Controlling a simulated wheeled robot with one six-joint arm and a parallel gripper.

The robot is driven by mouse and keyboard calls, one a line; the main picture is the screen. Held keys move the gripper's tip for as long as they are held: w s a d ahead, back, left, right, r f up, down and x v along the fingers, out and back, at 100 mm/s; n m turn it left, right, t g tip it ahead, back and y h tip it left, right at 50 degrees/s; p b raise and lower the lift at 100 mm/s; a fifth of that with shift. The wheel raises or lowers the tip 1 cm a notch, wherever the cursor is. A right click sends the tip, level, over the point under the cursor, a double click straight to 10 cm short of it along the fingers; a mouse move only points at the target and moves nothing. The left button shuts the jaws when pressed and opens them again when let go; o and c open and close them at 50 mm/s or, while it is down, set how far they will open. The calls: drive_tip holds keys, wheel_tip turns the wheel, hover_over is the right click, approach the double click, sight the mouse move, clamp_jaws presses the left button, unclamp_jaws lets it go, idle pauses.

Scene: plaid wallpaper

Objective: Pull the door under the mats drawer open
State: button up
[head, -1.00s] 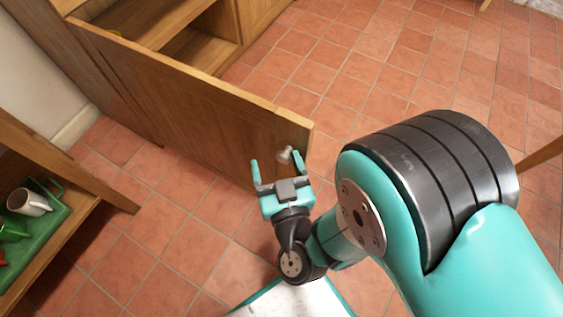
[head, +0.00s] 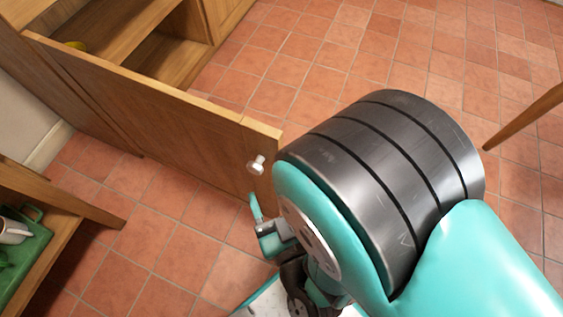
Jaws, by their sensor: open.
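The wooden cabinet door (head: 165,122) stands wide open, swung far out from the cabinet. A pale round knob (head: 257,165) sticks out from its face near the free edge. My gripper (head: 267,224) is open and empty, just below the knob and apart from it. One teal finger shows, pointing up; the other is hidden behind my arm. Behind the door, the open cabinet (head: 186,60) shows its wooden shelves. I cannot make out the mats drawer.
A low wooden shelf (head: 75,207) at the left holds a green tray (head: 25,250) with a white mug (head: 14,232). A wooden leg (head: 525,117) stands at the right. Tiled floor (head: 335,60) beyond the door is clear.

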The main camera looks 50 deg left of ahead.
drive_tip(key=b+v, duration=0.4)
drive_tip(key=b, duration=0.6)
drive_tip(key=shift+s+d+f, duration=0.15)
drive_tip(key=shift+d, duration=0.05)
